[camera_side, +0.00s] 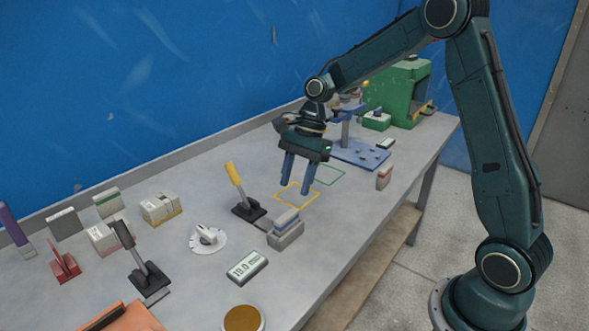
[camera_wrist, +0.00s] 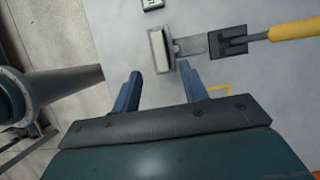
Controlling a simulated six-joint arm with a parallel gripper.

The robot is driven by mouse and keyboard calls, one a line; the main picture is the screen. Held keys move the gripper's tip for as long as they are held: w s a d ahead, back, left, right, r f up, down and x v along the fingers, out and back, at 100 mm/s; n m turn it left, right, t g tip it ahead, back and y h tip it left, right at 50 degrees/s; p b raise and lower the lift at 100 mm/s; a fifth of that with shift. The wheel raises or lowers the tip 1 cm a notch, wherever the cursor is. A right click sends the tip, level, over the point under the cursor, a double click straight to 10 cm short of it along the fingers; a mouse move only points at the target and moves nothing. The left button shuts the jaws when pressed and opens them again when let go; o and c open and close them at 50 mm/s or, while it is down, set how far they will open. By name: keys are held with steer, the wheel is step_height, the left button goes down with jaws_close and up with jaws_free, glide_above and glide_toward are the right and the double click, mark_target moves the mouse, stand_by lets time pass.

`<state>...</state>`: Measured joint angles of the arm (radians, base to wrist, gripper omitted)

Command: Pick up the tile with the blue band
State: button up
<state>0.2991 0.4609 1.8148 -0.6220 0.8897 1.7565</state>
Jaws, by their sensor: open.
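The tile with the blue band (camera_side: 287,217) stands upright in a grey holder (camera_side: 286,237) near the front edge of the bench. In the wrist view, the pale top of the tile (camera_wrist: 159,48) shows in the holder, and its band cannot be made out. My gripper (camera_side: 295,188) is open and empty, behind the holder and above the yellow outlined square (camera_side: 283,203). In the wrist view, the fingers of my gripper (camera_wrist: 160,70) point toward the holder, one on each side of its near end.
A yellow-handled lever (camera_side: 236,182) stands just left of the holder. A red-banded tile (camera_side: 384,177) stands to the right. A display reading 19.0 mm (camera_side: 247,267) and a white dial (camera_side: 208,238) lie nearer. A blue-based press (camera_side: 360,154) stands behind.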

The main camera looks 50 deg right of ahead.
mark_target(287, 215)
steer(key=shift+x, duration=2.1)
steer(key=shift+x, duration=2.55)
jaws_close()
steer(key=shift+r, duration=5.05)
